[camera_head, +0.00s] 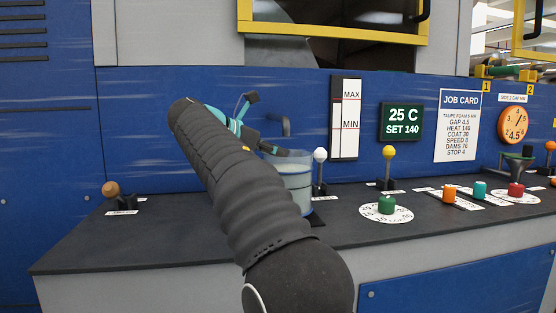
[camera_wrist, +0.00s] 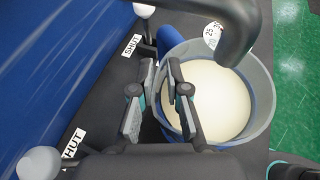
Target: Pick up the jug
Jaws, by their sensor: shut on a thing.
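The jug (camera_head: 293,182) is a clear, greyish vessel standing on the dark counter, partly hidden behind my arm in the head view. In the wrist view the jug (camera_wrist: 262,82) is seen from above, with a pale cream liquid inside. My gripper (camera_wrist: 160,70) is at the jug's left side in the wrist view, with one finger over the rim and the other outside. It is shut on the jug; the exact contact is partly hidden. In the head view my gripper (camera_head: 262,146) is mostly hidden behind my arm.
A dark bent spout (camera_wrist: 238,35) hangs over the jug. White-knobbed levers (camera_wrist: 42,162) stand close on the left in the wrist view. A yellow-knobbed lever (camera_head: 388,152) and a green dial (camera_head: 386,205) are right of the jug. The blue panel (camera_head: 220,85) rises behind.

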